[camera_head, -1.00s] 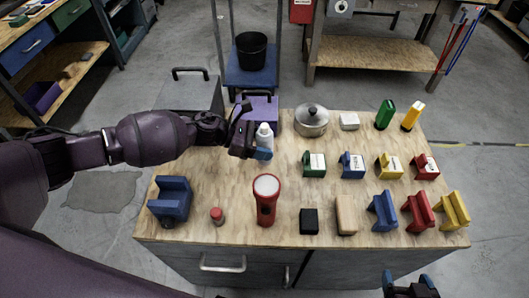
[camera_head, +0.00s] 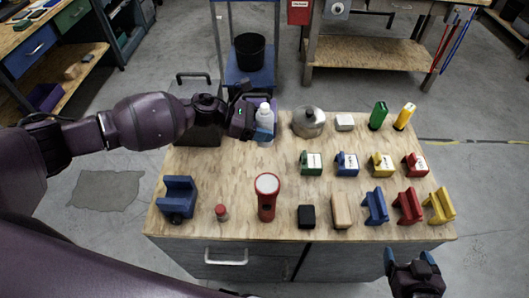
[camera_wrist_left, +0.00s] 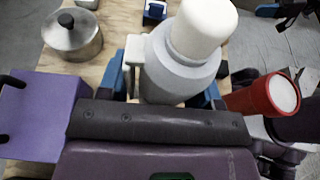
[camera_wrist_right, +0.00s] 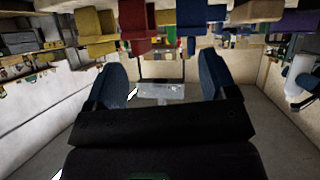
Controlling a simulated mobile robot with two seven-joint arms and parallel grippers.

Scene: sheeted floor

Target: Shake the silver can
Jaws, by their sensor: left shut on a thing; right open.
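The silver can (camera_head: 264,119) has a white cap and stands upright in my left gripper (camera_head: 256,132), above the back left of the table. In the left wrist view the can (camera_wrist_left: 180,72) sits between the blue fingers of my left gripper (camera_wrist_left: 172,92), which is shut on it. My right gripper (camera_head: 412,262) is low at the front right, off the table's edge. In the right wrist view my right gripper (camera_wrist_right: 160,85) is open with nothing between its fingers.
The wooden table (camera_head: 240,165) holds a red flashlight (camera_head: 267,200), a lidded pot (camera_head: 308,122), a blue holder (camera_head: 178,197), a small red-capped jar (camera_head: 221,213) and rows of coloured blocks. A purple box (camera_wrist_left: 40,115) shows beside the left gripper. The table's left middle is clear.

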